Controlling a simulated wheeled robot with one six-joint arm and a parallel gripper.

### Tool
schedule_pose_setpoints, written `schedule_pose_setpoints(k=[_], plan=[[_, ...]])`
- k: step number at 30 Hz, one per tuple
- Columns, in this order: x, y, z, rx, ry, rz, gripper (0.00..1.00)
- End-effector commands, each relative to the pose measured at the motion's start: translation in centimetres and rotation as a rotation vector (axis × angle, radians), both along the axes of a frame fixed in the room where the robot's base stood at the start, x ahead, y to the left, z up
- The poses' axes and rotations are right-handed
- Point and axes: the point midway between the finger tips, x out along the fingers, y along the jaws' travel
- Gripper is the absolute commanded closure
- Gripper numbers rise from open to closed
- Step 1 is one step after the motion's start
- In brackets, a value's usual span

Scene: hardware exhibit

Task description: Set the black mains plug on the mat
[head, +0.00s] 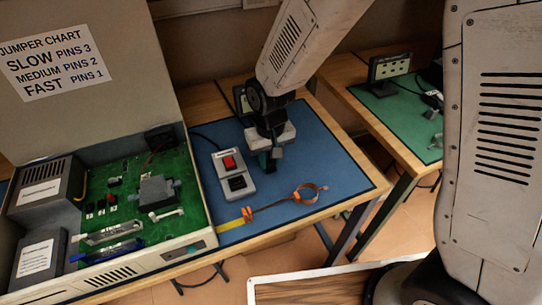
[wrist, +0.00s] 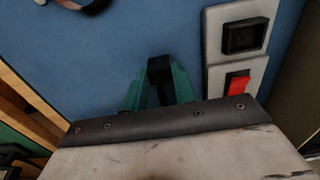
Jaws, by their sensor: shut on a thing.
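My gripper (head: 266,160) is over the blue mat (head: 330,165), to the right of the switch box. In the wrist view its green fingers (wrist: 160,92) are shut on the black mains plug (wrist: 159,68), whose dark end shows between the fingertips. The mat also fills the background of the wrist view (wrist: 75,65). I cannot tell whether the plug touches the mat or is just above it.
A grey switch box (head: 236,184) with a red rocker and black socket stands close beside the gripper. A wrist strap (head: 305,193) with a cord lies near the mat's front edge. An open computer case (head: 205,215) stands left. The mat's right part is clear.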

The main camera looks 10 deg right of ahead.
Motion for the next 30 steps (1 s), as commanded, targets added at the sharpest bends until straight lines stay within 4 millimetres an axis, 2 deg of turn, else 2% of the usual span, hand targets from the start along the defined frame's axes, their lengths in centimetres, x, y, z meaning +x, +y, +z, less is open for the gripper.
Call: schedule_pose_setpoints(k=[7, 8, 10, 18, 22, 26, 30], plan=[[0.0, -0.1, -0.3, 0.0, 0.001, -0.001, 0.86], [0.0, -0.1, -0.4, 0.0, 0.0, -0.001, 0.71], [0.0, -0.1, -0.3, 0.0, 0.0, -0.001, 0.52], [0.0, -0.1, -0.3, 0.0, 0.0, -0.001, 0.52], [0.1, -0.1, 0.5, 0.0, -0.001, -0.001, 0.52], [0.1, 0.0, 2.7, 0.002, -0.005, -0.001, 0.52], [0.1, 0.0, 5.8, 0.002, -0.005, -0.001, 0.52]])
